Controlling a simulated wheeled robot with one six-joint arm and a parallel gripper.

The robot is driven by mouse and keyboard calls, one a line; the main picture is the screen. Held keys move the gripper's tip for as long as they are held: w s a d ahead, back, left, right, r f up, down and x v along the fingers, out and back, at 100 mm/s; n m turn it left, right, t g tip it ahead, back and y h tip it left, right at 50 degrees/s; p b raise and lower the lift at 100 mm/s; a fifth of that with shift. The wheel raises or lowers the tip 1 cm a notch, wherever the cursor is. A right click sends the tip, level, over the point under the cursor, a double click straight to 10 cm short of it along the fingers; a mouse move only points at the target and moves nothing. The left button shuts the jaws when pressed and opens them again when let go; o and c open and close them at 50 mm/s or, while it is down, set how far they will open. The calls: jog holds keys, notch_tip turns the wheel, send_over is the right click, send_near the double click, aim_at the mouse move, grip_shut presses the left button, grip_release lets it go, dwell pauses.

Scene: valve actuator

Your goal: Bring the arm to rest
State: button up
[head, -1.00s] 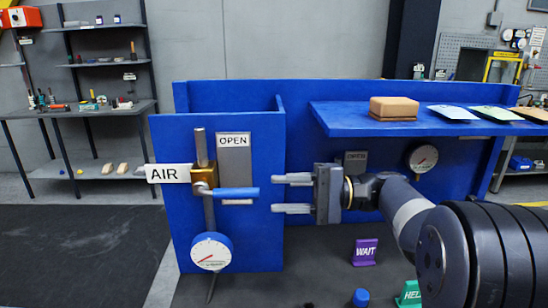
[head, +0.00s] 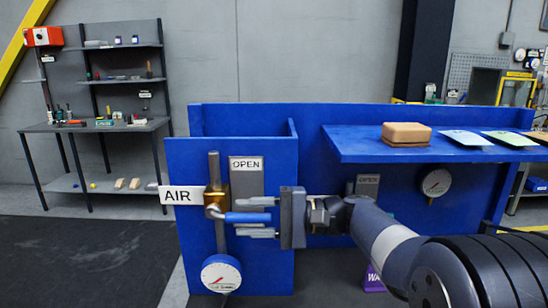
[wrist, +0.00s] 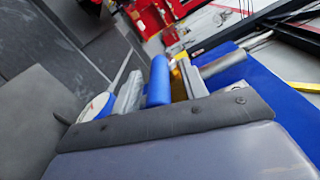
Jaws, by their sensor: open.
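The blue valve handle (head: 247,217) points right from the brass valve (head: 216,200) on the blue panel. My gripper (head: 256,217) is open, with one finger above the handle and one below it. The wrist view shows the handle (wrist: 159,82) between the two separated fingers. I cannot tell whether either finger touches it. My arm reaches in from the lower right.
An AIR sign (head: 181,195) is left of the valve, an OPEN plate (head: 246,164) is above the handle, and a gauge (head: 221,274) hangs below. A blue shelf (head: 360,145) with a tan block (head: 406,134) is above my arm. A purple sign (head: 373,278) is partly hidden below my arm.

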jog(key=shift+f, duration=0.15)
jog(key=d+b, duration=0.1)
jog(key=d, duration=1)
jog(key=a, duration=1.1)
jog(key=shift+a+p, duration=0.15)
jog(key=shift+p, duration=0.15)
jog(key=shift+r+p, duration=0.5)
jog(key=shift+p, duration=0.15)
jog(key=shift+r+h+p, duration=0.15)
jog(key=shift+h+p, duration=0.35)
jog(key=shift+h, duration=0.1)
